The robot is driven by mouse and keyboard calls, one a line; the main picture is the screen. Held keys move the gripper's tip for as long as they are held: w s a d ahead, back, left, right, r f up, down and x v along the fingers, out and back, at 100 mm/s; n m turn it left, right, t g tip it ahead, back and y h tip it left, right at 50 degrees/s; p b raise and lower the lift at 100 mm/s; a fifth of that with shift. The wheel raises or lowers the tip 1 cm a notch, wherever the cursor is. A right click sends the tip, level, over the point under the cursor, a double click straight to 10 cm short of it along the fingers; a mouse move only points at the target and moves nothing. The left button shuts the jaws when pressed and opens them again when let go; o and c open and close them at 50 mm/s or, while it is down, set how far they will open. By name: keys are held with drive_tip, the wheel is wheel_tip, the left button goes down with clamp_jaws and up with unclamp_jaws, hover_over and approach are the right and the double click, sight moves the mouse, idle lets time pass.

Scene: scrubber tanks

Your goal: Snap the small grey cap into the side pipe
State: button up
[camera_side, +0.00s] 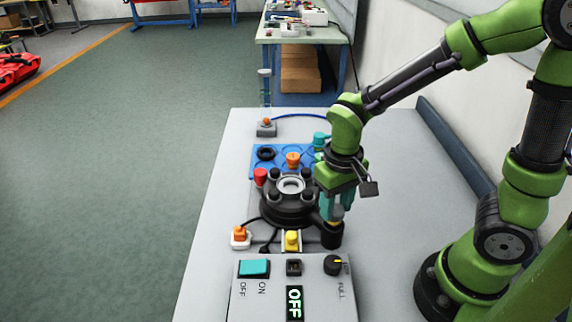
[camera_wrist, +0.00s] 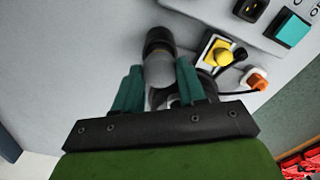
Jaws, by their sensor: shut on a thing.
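The small grey cap (camera_wrist: 158,72) is between the teal fingers of my gripper (camera_wrist: 158,66) in the wrist view. In the side view my gripper (camera_side: 337,208) points down at the right of the black tank (camera_side: 287,207), shut on the cap (camera_side: 337,213), which is mostly hidden by the fingers. The black side pipe (camera_side: 331,238) stands upright just below the cap; it also shows in the wrist view (camera_wrist: 158,40), right beyond the cap. I cannot tell whether the cap touches the pipe's mouth.
A control box (camera_side: 285,290) with a teal switch, a knob and an OFF display stands in front. A yellow plug (camera_side: 291,239) and an orange plug (camera_side: 239,234) sit near the tank. A blue tray (camera_side: 258,165) lies behind it. The table's right side is clear.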

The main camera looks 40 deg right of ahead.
drive_tip(key=shift+f, duration=1.3)
clamp_jaws()
idle(1.7)
drive_tip(key=o, duration=1.2)
unclamp_jaws()
drive_tip(key=shift+o, duration=0.6)
drive_tip(key=o, duration=0.5)
drive_tip(key=shift+r, duration=0.15)
drive_tip(key=shift+r, duration=3.4)
